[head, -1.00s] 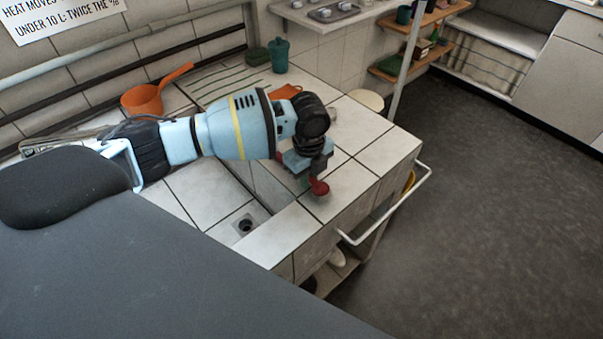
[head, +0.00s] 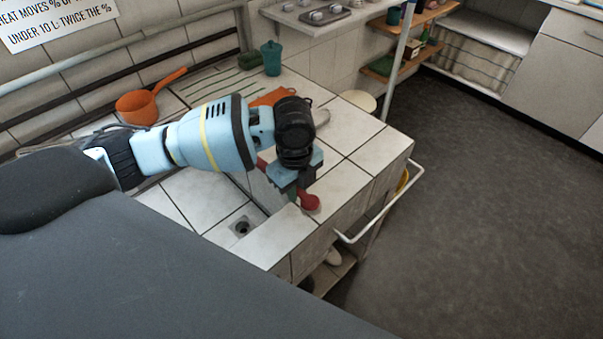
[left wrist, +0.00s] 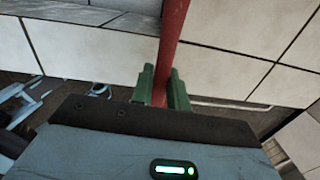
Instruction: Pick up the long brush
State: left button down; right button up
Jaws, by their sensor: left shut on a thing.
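My left gripper (head: 297,192) is shut on a red handle, which I take to be the long brush (head: 309,202), above the near edge of the tiled sink. The handle's rounded red end sticks out to the right of the fingers, and another red part shows left of the gripper. In the left wrist view the red shaft (left wrist: 172,38) runs up between the green fingers (left wrist: 163,88). The brush's far end is hidden behind my arm or out of view. My right gripper is not in view.
The tiled sink (head: 345,185) has a basin with a drain (head: 242,228). A white rail (head: 380,215) runs along its side. An orange dipper (head: 140,106), a teal canister (head: 271,58) and a flat orange thing (head: 272,97) are on the counter. The floor at right is clear.

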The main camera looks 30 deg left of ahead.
pick_arm(q)
jog(key=s, duration=0.3)
jog(key=s+d, duration=0.1)
jog(key=s, duration=0.2)
jog(key=s+d, duration=0.1)
jog(key=s, duration=0.2)
jog(key=shift+s+r+p, duration=0.1)
jog(key=shift+r+p, duration=0.2)
jog(key=shift+r, duration=0.1)
